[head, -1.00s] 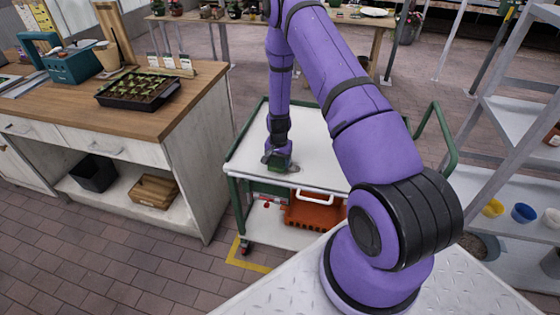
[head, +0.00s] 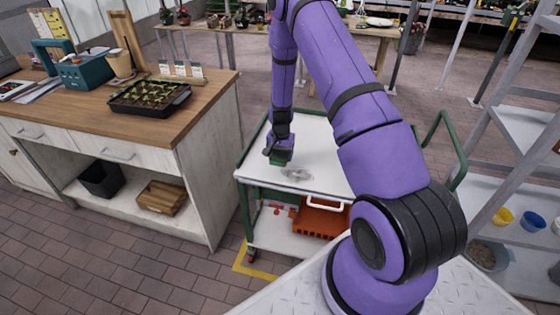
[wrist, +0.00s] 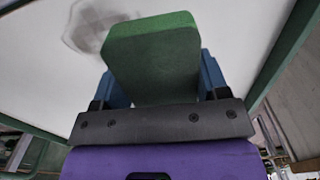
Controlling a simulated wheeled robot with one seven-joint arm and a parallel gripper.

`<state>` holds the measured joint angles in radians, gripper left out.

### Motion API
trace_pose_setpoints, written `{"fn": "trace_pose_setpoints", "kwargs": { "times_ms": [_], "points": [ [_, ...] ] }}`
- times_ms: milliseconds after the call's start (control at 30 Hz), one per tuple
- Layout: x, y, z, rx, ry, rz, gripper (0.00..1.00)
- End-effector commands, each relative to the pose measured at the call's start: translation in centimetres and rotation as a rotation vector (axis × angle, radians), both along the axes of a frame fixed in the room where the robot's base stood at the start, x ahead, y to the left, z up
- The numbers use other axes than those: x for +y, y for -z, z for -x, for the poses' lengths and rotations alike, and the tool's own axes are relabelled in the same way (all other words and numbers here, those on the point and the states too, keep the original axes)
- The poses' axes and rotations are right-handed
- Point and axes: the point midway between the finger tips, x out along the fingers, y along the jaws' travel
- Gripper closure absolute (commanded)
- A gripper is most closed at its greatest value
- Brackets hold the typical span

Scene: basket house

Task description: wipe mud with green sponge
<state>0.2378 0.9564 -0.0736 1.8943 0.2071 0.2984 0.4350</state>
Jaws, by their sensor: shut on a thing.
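My gripper (head: 279,157) is shut on the green sponge (wrist: 152,62), with a blue finger on each side of it in the wrist view. In the head view the sponge (head: 279,162) is low over the left part of the white cart top (head: 325,170). Whether it touches the surface I cannot tell. A grey, smeared mud patch (head: 297,174) lies on the cart top just right of the sponge and nearer the front edge. In the wrist view the mud (wrist: 95,24) shows at the upper left, partly hidden behind the sponge.
The cart has green rails (head: 455,147) and an orange crate (head: 320,219) on its lower shelf. A wooden workbench (head: 210,92) with a seedling tray (head: 150,97) stands to the left. A grey shelf rack (head: 515,190) stands to the right. My arm hides part of the cart top.

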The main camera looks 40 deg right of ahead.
Motion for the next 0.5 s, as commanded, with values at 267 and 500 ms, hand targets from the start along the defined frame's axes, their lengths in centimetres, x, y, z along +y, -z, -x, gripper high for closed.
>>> {"fn": "trace_pose_setpoints", "kwargs": {
  "times_ms": [267,500],
  "points": [
    [-0.4,-1.9,-0.2,-0.001,-0.001,0.001,0.54],
    [-0.4,-1.9,-0.2,0.0,-0.001,0.0,0.54]
  ]
}}
